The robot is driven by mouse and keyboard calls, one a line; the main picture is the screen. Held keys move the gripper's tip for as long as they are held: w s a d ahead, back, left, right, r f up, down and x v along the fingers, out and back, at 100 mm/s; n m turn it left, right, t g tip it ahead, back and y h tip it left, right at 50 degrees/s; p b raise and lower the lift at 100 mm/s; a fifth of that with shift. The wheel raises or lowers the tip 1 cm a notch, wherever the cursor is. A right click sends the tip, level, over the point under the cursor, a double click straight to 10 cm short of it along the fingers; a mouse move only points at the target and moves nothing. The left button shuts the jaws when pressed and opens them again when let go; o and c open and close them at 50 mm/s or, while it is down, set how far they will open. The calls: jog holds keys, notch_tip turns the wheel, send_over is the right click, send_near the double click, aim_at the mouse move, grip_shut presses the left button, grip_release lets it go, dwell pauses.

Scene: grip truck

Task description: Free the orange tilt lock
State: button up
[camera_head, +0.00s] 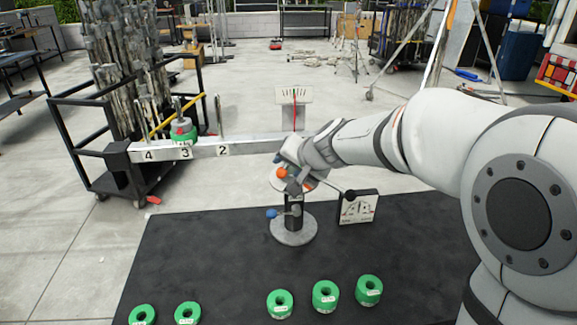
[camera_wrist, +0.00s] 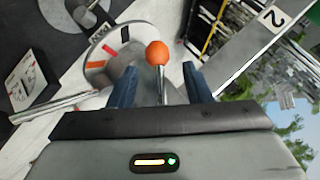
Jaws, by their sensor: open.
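The orange tilt lock shows as a round orange knob (camera_head: 282,173) on the stand below the balance beam. In the wrist view the orange knob (camera_wrist: 157,53) tops a thin metal rod that runs down between my fingers. My gripper (camera_wrist: 159,68) is open, with one blue finger on each side of the rod and a visible gap to both. In the head view my gripper (camera_head: 290,168) is right at the orange knob, and its fingers are partly hidden. I cannot tell how deep the knob sits between them.
The numbered beam (camera_head: 205,147) extends left with green weights (camera_head: 183,131) on it. A blue knob (camera_head: 271,213) sits lower on the stand. Several green ring weights (camera_head: 325,295) lie along the black mat's front (camera_head: 215,255). A cart (camera_head: 110,130) stands behind.

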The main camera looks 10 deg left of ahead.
jog(key=v, duration=0.6)
jog(key=shift+s+p, duration=0.2)
jog(key=shift+p, duration=0.2)
jog(key=shift+r, duration=0.1)
jog(key=shift+c, duration=0.5)
